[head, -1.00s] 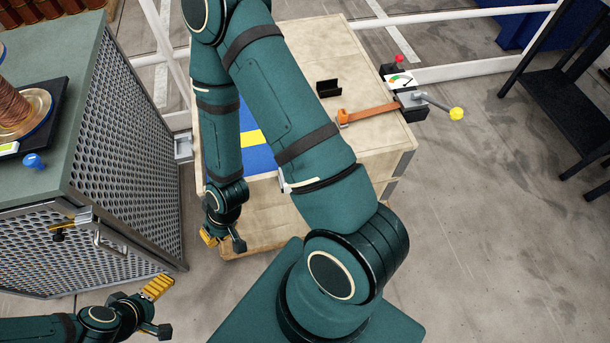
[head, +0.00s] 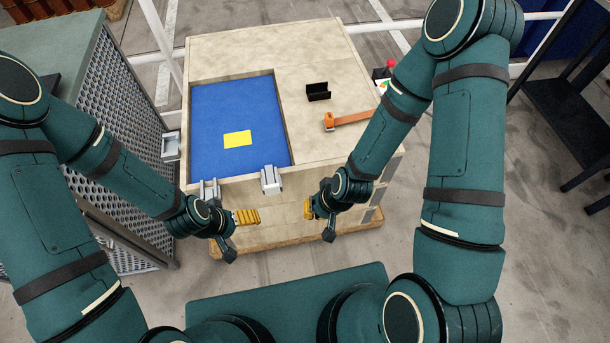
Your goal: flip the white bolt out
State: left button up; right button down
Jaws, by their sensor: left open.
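Two pale grey-white fittings sit on the front rim of the blue recess in the wooden cabinet: a right fitting (head: 271,180) and a left fitting (head: 209,191), partly hidden by my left arm. I cannot tell which, if either, is the white bolt. My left gripper (head: 240,234) is open and empty, in front of the cabinet, just below the left fitting in the picture. My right gripper (head: 318,222) looks open and empty, to the right of and below the right fitting. Neither gripper visibly touches a fitting.
The blue recess floor (head: 210,110) bears a yellow patch (head: 237,139). A black holder (head: 318,92) and an orange strap (head: 350,119) are on the cabinet top (head: 260,48). A perforated bench (head: 120,110) stands close on the left; a black rack (head: 570,110) stands at right.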

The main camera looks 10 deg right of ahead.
aim_at(270, 178)
jog(key=i+u, duration=0.1)
jog(key=u, duration=0.25)
jog(key=i+l+u, duration=0.1)
jog(key=u, duration=0.25)
jog(key=i+l+u, duration=0.1)
jog(key=u, duration=0.25)
